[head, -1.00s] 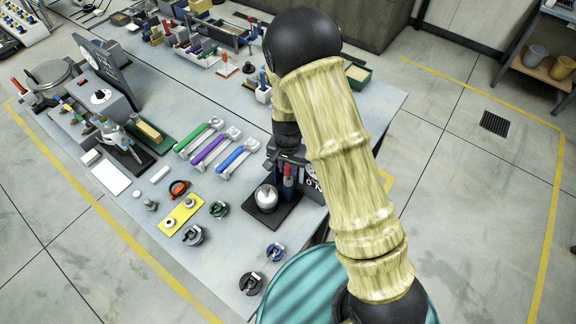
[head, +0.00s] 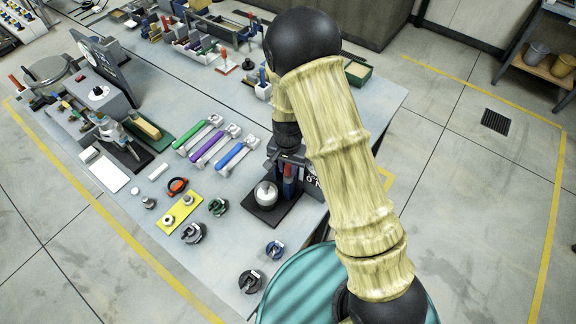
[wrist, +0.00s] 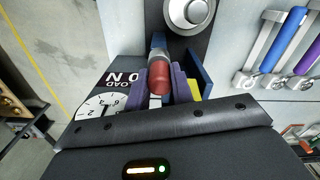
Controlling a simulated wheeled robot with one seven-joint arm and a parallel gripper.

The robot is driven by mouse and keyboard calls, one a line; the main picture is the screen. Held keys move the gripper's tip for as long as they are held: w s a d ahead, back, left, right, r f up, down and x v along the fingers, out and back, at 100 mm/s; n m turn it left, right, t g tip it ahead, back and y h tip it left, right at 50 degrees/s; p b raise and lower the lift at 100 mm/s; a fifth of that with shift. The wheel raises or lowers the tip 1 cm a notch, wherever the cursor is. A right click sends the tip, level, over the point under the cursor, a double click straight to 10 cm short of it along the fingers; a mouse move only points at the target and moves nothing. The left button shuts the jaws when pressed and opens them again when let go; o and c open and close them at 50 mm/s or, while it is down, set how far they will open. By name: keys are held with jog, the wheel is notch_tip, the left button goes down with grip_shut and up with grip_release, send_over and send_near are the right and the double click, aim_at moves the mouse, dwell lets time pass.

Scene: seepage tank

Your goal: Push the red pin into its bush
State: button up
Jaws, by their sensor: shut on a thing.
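In the wrist view, the red pin (wrist: 159,80) sits between the two purple-grey fingers of my gripper (wrist: 161,76), which is shut on it. A grey part shows at the pin's far end. In the head view, a small red part (head: 289,170) shows over a blue part at the stand near the table's right edge.
A silver round knob (wrist: 190,12) on a black plate (head: 285,210) stands close by. A dial panel (wrist: 98,103) is beside my fingers. Handles in green (head: 197,135), purple (head: 209,147) and blue lie to the left. A teal round top (head: 300,290) is in front.

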aim_at(288, 165)
jog(key=shift+f, duration=0.2)
jog(key=o, duration=1)
jog(key=shift+o, duration=0.2)
notch_tip(288, 165, up, 17)
jog(key=b, duration=0.4)
jog(key=shift+r, duration=0.2)
jog(key=shift+w, duration=0.1)
